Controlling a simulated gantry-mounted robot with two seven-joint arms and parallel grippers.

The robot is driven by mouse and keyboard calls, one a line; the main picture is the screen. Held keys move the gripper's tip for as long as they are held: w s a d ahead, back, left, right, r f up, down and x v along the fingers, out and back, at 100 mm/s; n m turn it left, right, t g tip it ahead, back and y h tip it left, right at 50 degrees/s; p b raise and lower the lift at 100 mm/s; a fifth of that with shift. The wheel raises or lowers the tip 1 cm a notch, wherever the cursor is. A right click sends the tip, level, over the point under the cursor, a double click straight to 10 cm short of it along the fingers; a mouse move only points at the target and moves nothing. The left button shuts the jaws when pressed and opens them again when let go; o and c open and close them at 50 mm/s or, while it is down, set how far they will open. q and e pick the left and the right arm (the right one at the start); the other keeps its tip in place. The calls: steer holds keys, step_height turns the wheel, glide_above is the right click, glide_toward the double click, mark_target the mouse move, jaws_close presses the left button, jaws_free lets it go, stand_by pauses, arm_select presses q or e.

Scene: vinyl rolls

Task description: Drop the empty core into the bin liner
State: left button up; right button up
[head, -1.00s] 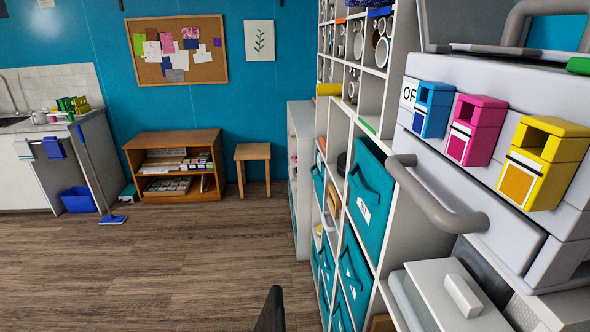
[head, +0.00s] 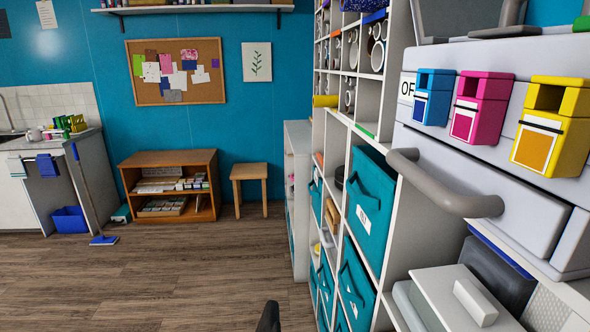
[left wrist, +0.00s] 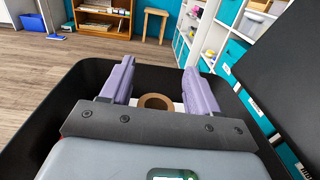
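In the left wrist view my left gripper (left wrist: 159,70) has its two purple fingers wide apart, with a gap between them. A brown cardboard ring, the empty core (left wrist: 142,103), shows below and between the fingers, its hole facing up. No finger visibly touches it. A black bin-like container (left wrist: 40,118) surrounds the gripper on both sides, and the core appears to lie within its outline. Some white material shows beside the core. How deep the core sits is hidden by the gripper body. My right gripper is not in view.
A dark panel (left wrist: 275,55) rises at the right of the container. In the head view, white shelving (head: 341,140) with teal bins and a grey printer (head: 420,140) fill the right side. A wooden bookcase (head: 168,157) and stool (head: 249,172) stand by the back wall.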

arm_select(q)
steer(key=shift+o, duration=1)
steer(key=shift+s, duration=0.1)
steer(key=s, duration=1)
steer(key=shift+s+d, duration=0.3)
steer(key=shift+s, duration=0.05)
